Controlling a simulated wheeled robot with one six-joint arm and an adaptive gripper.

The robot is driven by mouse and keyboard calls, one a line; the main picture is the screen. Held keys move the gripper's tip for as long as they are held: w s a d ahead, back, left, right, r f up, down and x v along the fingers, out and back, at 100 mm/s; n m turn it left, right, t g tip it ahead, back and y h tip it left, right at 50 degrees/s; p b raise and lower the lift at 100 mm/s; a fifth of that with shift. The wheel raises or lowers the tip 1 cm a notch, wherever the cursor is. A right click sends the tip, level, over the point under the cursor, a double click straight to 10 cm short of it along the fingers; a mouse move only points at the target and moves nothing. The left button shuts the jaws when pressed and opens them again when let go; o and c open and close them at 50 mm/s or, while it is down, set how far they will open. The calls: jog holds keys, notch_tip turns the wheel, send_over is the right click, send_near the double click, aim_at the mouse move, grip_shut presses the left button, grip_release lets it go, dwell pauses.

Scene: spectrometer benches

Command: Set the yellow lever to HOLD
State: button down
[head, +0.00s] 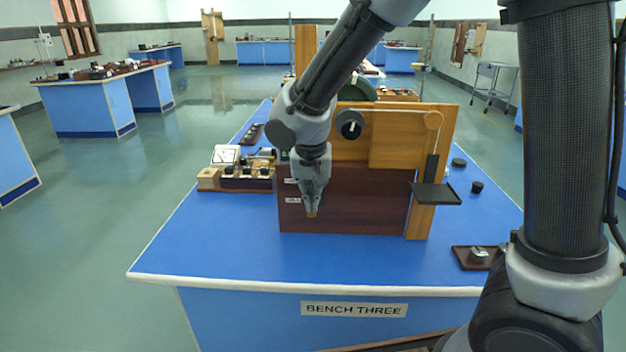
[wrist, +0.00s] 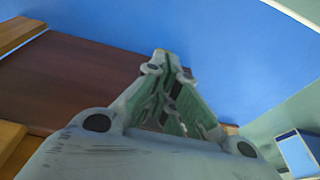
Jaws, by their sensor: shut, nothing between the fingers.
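My gripper (head: 311,211) points down in front of the left part of a dark red-brown panel (head: 355,205) on bench three. Its fingers are together and empty; the fingertips also show in the wrist view (wrist: 164,60). Two small white labels, an upper one (head: 291,181) and a lower one (head: 293,200), sit on the panel just left of my gripper. Their words are too small to read. I cannot make out the yellow lever in either view; my gripper and wrist cover part of the panel. I cannot tell whether the fingertips touch the panel.
Above the panel is a wooden housing (head: 390,135) with a black knob (head: 349,124). A small dark shelf (head: 436,194) juts out at its right. The blue bench top (head: 215,245) is clear in front.

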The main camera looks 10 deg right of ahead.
jog(key=shift+s+a+f, duration=0.1)
jog(key=shift+s+f, duration=0.25)
jog(key=shift+f, duration=0.5)
jog(key=shift+r, duration=0.1)
jog(key=shift+r, duration=0.75)
jog(key=shift+r, duration=0.15)
jog(key=v, duration=1.1)
jog(key=shift+r, duration=0.3)
